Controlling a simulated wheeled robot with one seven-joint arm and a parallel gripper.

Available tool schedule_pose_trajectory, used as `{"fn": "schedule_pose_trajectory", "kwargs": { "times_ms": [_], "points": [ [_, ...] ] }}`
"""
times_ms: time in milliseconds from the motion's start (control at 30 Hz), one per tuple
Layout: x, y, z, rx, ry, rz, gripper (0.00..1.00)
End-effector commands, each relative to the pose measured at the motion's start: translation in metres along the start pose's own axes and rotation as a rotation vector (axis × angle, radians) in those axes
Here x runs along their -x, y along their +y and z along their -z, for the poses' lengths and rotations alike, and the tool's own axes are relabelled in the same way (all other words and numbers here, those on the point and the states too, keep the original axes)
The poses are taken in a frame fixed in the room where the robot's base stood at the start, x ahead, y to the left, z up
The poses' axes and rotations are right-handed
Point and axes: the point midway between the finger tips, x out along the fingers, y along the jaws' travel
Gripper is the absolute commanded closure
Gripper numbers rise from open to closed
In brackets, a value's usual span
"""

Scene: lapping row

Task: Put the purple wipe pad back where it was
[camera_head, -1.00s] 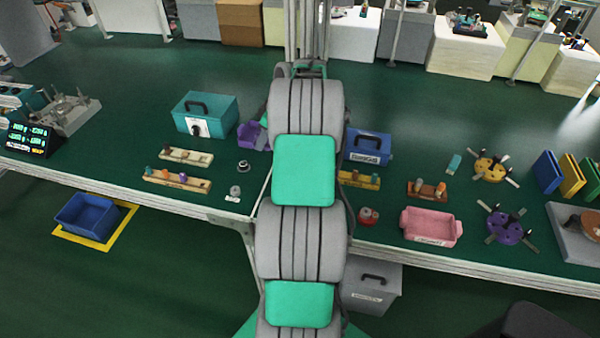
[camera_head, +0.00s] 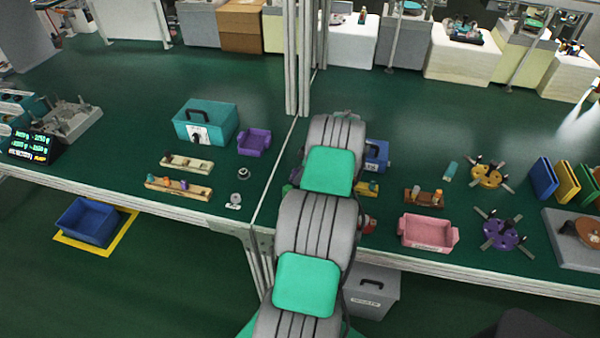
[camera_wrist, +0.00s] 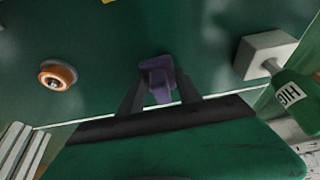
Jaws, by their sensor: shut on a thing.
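In the wrist view my gripper (camera_wrist: 155,90) is shut on a purple piece (camera_wrist: 156,68), which looks like the purple wipe pad. It sits between the two dark fingertips, above a dark green surface. In the head view my own arm hides the gripper. A small purple patch (camera_head: 296,175) shows at the arm's left edge; I cannot tell whether it is the held pad. A purple tray (camera_head: 254,142) stands on the green bench beside the teal box, and it looks empty.
A teal box (camera_head: 206,123), wooden racks (camera_head: 180,188) and small round weights stand left of my arm. A blue box (camera_head: 377,156), pink tray (camera_head: 427,233) and purple spoked disc (camera_head: 502,232) stand right.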

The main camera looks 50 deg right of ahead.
Motion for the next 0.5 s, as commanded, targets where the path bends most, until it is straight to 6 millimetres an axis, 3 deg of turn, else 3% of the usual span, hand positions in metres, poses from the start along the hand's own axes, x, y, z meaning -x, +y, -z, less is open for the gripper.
{"fn": "schedule_pose_trajectory", "kwargs": {
  "times_ms": [267, 300, 500],
  "points": [
    [-0.0042, 0.0002, -0.0015, 0.000, 0.000, -0.001, 0.97],
    [-0.0023, 0.0002, -0.0008, 0.000, 0.000, -0.001, 0.56],
    [-0.0021, 0.0001, -0.0006, 0.000, 0.000, 0.000, 0.40]
  ]
}}
